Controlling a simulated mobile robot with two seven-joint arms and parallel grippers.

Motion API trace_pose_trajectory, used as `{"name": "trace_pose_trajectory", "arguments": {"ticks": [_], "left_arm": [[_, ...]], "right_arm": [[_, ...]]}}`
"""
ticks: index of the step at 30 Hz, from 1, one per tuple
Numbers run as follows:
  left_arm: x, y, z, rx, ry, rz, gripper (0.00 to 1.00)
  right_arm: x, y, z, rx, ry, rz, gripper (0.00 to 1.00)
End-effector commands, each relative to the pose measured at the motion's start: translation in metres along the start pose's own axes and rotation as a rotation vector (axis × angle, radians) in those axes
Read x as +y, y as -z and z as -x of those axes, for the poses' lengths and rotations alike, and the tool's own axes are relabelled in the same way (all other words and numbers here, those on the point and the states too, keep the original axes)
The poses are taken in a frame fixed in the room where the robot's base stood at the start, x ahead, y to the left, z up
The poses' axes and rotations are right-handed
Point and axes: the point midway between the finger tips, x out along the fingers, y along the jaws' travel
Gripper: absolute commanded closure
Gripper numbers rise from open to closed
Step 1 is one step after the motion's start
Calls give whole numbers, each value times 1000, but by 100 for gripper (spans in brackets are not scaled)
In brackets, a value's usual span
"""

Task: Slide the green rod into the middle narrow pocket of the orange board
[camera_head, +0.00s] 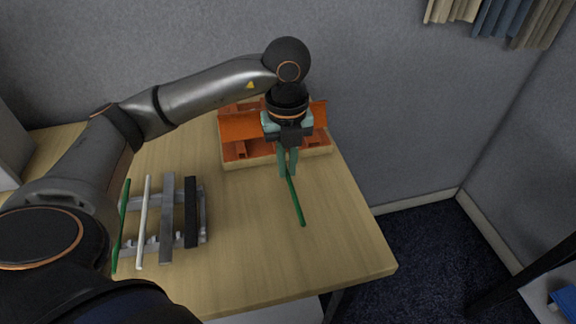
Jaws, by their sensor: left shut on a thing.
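My left gripper (287,172) points down in front of the orange board and is shut on a green rod (298,205). The rod slants from the fingertips toward the front right, over the bare table. Its far end is hidden by the fingers. The orange board (238,125) stands at the back of the table in a light wooden frame (250,160). My gripper and wrist cover the middle and right of it, so the middle pocket cannot be made out. My right gripper is not in view.
On the left of the table (250,250) a grey rack (204,215) holds another green rod (122,225), a white rod (143,222), a grey bar (167,218) and a black bar (190,212). The table's front middle is clear. A wall stands close behind the board.

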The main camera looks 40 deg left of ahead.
Motion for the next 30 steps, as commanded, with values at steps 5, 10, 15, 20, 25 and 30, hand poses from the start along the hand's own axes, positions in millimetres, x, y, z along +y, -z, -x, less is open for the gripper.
{"name": "trace_pose_trajectory", "arguments": {"ticks": [5,10,15,20,25,30], "left_arm": [[0,-5,0,0,1,1,100],[0,-9,0,0,1,1,100],[0,-14,0,0,1,1,100],[0,-18,0,0,1,2,100],[0,-22,0,0,1,0,100],[0,-26,0,0,1,2,100]], "right_arm": [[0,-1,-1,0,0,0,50],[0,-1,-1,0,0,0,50],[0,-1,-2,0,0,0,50],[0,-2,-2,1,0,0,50],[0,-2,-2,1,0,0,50],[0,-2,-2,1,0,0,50]]}}
